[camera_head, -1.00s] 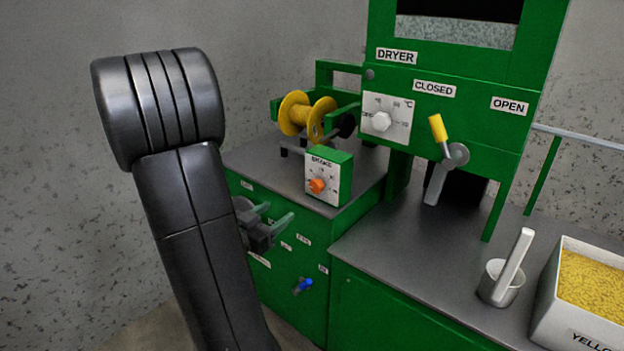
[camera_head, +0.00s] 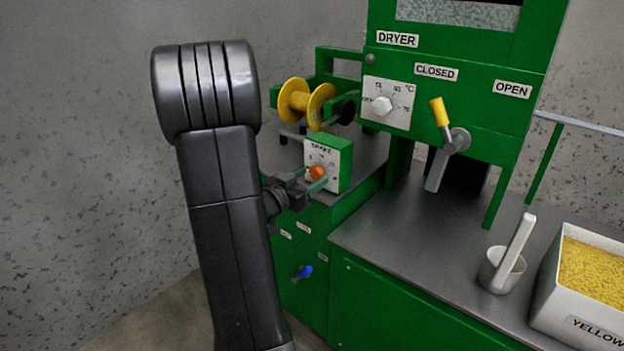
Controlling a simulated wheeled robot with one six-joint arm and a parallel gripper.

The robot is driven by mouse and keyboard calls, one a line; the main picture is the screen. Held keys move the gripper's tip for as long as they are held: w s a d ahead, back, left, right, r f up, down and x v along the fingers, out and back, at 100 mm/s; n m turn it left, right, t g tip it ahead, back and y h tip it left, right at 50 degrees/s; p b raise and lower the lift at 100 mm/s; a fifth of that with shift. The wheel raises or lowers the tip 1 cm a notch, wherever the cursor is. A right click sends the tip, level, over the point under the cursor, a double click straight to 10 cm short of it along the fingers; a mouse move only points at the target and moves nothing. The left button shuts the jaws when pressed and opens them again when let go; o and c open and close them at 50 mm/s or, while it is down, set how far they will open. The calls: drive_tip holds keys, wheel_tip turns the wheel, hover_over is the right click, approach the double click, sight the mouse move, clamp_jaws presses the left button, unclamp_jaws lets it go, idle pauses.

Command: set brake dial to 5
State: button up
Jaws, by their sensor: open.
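The brake dial is an orange knob (camera_head: 317,173) on the white face of a green box labelled BRAKE (camera_head: 342,160), on the grey top of the green cabinet. My gripper (camera_head: 316,178) is open in front of the box face, with its greenish fingers on either side of the orange knob or just in front of it. I cannot tell whether they touch it. The fingers and knob hide part of the scale, and its numbers are too small to read. The knob's pointing direction cannot be told.
A yellow spool (camera_head: 305,102) stands behind the brake box. The dryer has a white dial (camera_head: 383,105) and a yellow-handled lever (camera_head: 440,112). A blue valve handle (camera_head: 303,273) is below.

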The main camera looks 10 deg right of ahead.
drive_tip(key=shift+x, duration=0.8)
drive_tip(key=c, duration=1)
drive_tip(key=shift+m+b, duration=0.35)
drive_tip(key=shift+m, duration=0.05)
drive_tip(key=m+b, duration=0.2)
drive_tip(key=m, duration=0.1)
drive_tip(key=shift+f+m, duration=0.15)
drive_tip(key=shift+m, duration=0.25)
drive_tip(key=m+b, duration=0.3)
drive_tip(key=m, duration=0.1)
drive_tip(key=shift+a+m, duration=0.1)
drive_tip(key=shift+m, duration=0.3)
drive_tip(key=shift+m+b, duration=0.3)
